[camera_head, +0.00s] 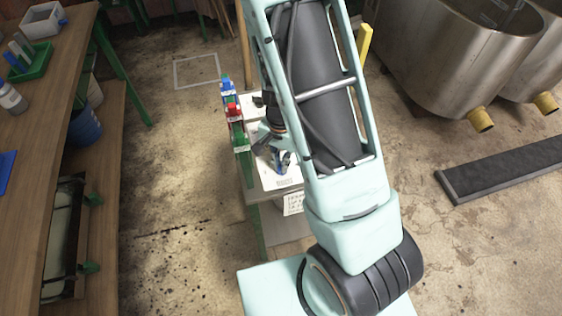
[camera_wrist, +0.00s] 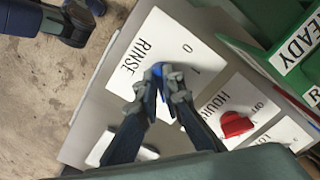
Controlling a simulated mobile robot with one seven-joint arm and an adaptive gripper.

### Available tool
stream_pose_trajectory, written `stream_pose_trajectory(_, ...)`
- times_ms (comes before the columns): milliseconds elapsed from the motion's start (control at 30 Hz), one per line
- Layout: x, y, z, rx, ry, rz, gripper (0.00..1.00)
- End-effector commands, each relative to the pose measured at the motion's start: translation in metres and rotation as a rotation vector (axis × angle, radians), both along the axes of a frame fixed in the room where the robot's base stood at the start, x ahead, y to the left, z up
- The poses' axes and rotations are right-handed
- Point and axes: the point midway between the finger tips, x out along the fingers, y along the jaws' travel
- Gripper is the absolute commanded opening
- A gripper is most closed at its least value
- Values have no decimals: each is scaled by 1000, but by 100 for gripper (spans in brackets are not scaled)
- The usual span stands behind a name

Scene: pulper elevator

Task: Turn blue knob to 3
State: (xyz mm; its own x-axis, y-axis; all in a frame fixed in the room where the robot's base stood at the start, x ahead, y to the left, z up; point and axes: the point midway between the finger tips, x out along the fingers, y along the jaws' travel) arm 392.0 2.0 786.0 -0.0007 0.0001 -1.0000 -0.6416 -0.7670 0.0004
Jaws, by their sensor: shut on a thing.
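The blue knob (camera_wrist: 157,69) sits on a white plate (camera_wrist: 136,60) marked "RINSE", with "0" and "1" visible beside it. The rest of the scale, including any 3, is hidden behind my fingers. My gripper (camera_wrist: 161,83) is shut on the blue knob, with a fingertip on each side of it. Where the knob points cannot be made out. In the head view my gripper (camera_head: 277,158) is down at the small panel stand (camera_head: 270,222), partly covered by my arm.
A red knob (camera_wrist: 236,124) on a neighbouring plate is close to my right finger. A green holder with a "READY" sign (camera_wrist: 300,42) rises at the panel's edge. A workbench (camera_head: 50,120) stands left, steel tanks (camera_head: 450,60) at upper right. Floor between bench and stand is clear.

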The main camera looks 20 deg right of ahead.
Motion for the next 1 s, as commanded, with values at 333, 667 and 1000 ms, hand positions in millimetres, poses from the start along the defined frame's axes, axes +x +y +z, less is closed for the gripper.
stream_pose_trajectory(333,1,0,1,0,-4,-3,0)
stream_pose_trajectory(667,1,0,0,0,-1,-2,25)
stream_pose_trajectory(1000,2,1,16,0,-5,1,25)
